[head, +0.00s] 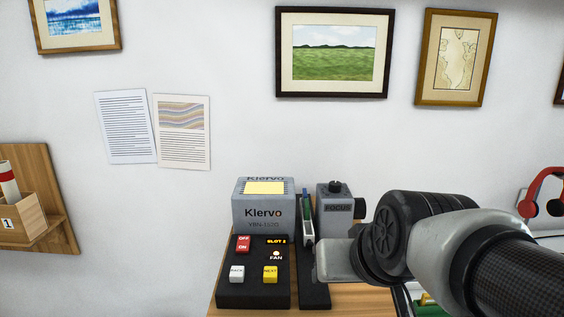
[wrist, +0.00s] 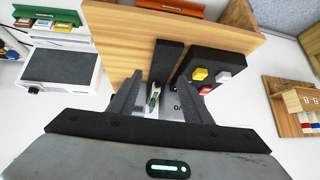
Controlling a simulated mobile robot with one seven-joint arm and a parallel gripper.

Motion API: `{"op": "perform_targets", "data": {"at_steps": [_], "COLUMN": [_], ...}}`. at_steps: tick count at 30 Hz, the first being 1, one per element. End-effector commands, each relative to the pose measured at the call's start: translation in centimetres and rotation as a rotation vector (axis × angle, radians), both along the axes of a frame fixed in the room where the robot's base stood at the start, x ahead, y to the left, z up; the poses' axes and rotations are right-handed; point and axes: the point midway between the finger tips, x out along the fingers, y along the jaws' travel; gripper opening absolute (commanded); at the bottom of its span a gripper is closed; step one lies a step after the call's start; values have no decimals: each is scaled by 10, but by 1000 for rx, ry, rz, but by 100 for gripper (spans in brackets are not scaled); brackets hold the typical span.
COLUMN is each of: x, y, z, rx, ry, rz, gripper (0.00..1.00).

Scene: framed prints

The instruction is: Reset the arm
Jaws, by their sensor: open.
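My gripper (wrist: 158,92) is open and empty, its two dark fingers apart in the wrist view. My arm reaches in from the right in the head view, with the gripper end in front of the grey FOCUS unit. A grey Klervo device (head: 263,212) stands on a wooden surface, just left of the gripper. Its dark control panel (head: 240,292) has a red OFF/ON switch (head: 243,244), a white button (head: 237,273) and a yellow button (head: 270,273). A thin green-and-white piece (wrist: 154,94) shows between the fingers; I cannot tell its distance from them.
The FOCUS unit (head: 340,205) stands behind my gripper. A wooden wall shelf (head: 58,222) is at left. Red headphones (head: 544,193) hang at right. Framed prints (head: 333,52) and two paper sheets (head: 126,128) are on the wall. Open air lies above the device.

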Motion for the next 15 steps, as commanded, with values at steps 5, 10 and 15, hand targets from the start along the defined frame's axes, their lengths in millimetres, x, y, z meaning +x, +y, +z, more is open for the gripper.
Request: {"op": "perform_targets", "data": {"at_steps": [5, 10, 15], "x": [-69, -80, -80], "y": [-41, -47, -47], "z": [-16, 29, 80], "rx": [-70, -82, -81], "ry": [171, 209, 208], "rz": [-52, -63, -61], "gripper": [45, 45, 45]}}
